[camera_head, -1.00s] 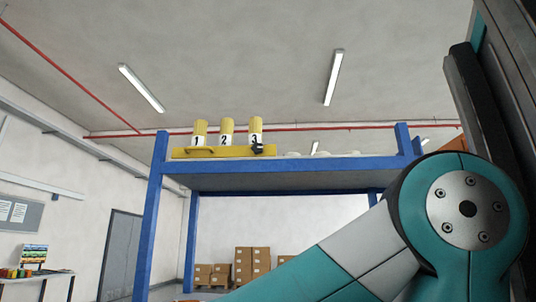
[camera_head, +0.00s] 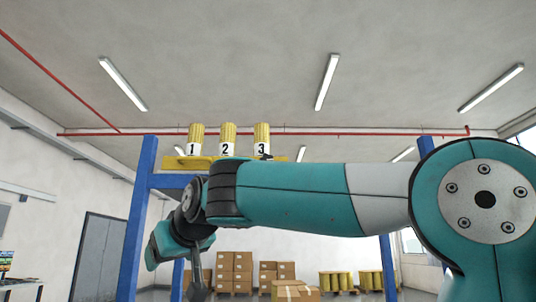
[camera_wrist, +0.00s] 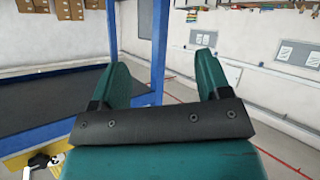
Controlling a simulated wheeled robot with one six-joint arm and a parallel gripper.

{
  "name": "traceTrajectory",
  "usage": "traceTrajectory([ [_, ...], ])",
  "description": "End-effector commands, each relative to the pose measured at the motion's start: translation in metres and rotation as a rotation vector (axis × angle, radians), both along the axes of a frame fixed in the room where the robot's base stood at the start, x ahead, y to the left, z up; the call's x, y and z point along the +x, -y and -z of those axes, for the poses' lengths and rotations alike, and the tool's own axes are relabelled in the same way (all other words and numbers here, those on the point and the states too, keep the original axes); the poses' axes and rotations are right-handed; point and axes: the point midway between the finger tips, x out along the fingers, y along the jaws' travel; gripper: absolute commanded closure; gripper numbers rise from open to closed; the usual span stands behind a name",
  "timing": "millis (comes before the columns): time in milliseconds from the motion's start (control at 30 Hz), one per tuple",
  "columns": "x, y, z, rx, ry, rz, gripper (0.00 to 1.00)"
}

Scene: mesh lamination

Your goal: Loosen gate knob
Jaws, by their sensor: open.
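A yellow gate bar (camera_head: 190,162) lies along the blue rack's top, with yellow canisters numbered 1, 2 (camera_head: 227,140) and 3 behind it. A small black knob (camera_head: 266,157) shows at the bar's right part, just above my arm. In the wrist view, a dark knob-like part (camera_wrist: 40,160) with white bits sits by a yellow edge at lower left. My gripper (camera_wrist: 163,62) is open, its two teal fingers apart with nothing between them. It is away from the knob. In the head view my wrist hangs left of centre, in front of the rack, and my forearm hides much of the rack's top.
The blue rack's posts (camera_head: 135,225) stand ahead; a blue post (camera_wrist: 157,45) also shows close beyond my fingers. Cardboard boxes (camera_head: 235,265) and yellow drums (camera_head: 340,280) stand on the floor behind. A grey door (camera_head: 97,258) is at left.

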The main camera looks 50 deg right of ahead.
Motion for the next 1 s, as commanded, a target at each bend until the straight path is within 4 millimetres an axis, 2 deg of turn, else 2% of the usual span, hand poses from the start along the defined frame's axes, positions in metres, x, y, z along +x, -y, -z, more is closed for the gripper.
traceTrajectory([
  [33, 0.002, 0.029, -0.067, -0.013, 0.11, 0.103, 0.3],
  [100, -0.008, 0.068, -0.134, -0.03, 0.24, 0.253, 0.3],
  [200, -0.036, 0.114, -0.206, -0.039, 0.386, 0.443, 0.3],
  [300, -0.066, 0.144, -0.249, -0.037, 0.477, 0.585, 0.3],
  [433, -0.089, 0.163, -0.27, -0.031, 0.529, 0.683, 0.3],
  [567, -0.09, 0.173, -0.274, -0.031, 0.54, 0.707, 0.3],
  [733, -0.072, 0.194, -0.274, -0.033, 0.535, 0.707, 0.3],
  [1000, -0.031, 0.242, -0.276, -0.031, 0.534, 0.704, 0.3],
])
